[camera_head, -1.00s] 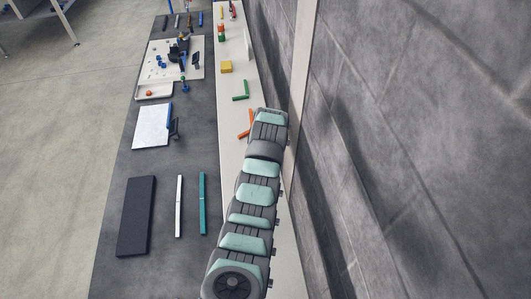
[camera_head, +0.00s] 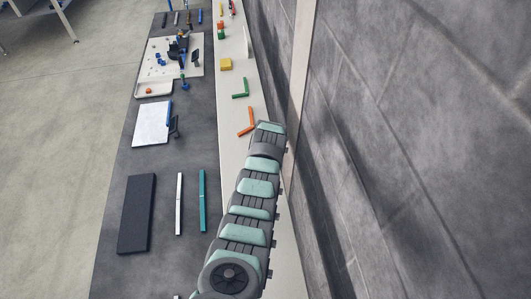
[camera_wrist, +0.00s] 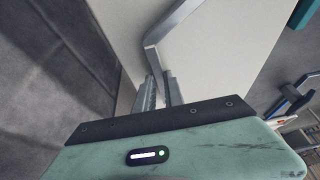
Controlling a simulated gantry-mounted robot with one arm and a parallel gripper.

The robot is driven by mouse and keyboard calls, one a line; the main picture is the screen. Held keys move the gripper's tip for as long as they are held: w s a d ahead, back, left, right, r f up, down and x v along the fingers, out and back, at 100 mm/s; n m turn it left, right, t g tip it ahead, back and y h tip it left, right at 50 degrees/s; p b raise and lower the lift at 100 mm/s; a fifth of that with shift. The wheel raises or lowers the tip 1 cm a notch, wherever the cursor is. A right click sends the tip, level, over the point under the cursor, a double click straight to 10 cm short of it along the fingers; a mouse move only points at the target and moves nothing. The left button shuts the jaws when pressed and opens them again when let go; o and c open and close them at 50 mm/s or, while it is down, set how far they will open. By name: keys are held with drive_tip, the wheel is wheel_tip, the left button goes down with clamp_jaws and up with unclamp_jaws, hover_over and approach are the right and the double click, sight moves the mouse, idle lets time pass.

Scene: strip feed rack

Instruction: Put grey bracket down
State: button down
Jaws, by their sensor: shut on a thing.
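The grey bracket (camera_wrist: 172,27) is an angled metal bar in the wrist view, with one leg running up to the top edge. My gripper (camera_wrist: 160,88) is shut on its lower leg, which shows between the two fingers. The bracket lies over the pale ledge (camera_wrist: 225,50); I cannot tell whether it touches it. In the head view my arm covers the near part of the ledge (camera_head: 229,115), and gripper and grey bracket are hidden. An orange bracket (camera_head: 246,124) and a green bracket (camera_head: 241,94) lie farther along the ledge.
A block wall (camera_head: 400,130) rises close along the ledge's right side. A yellow block (camera_head: 226,64) lies beyond the green bracket. On the dark bench to the left are a teal strip (camera_head: 202,200), a white strip (camera_head: 179,204) and a black slab (camera_head: 137,213).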

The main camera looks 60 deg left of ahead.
drive_tip(key=c, duration=1.4)
unclamp_jaws()
drive_tip(key=shift+c, duration=0.2)
drive_tip(key=shift+d+r, duration=0.15)
drive_tip(key=shift+r, duration=0.6)
drive_tip(key=v, duration=1)
drive_tip(key=shift+d+r+b, duration=0.2)
drive_tip(key=shift+r+b, duration=0.1)
drive_tip(key=shift+b, duration=0.1)
drive_tip(key=shift+s, duration=0.15)
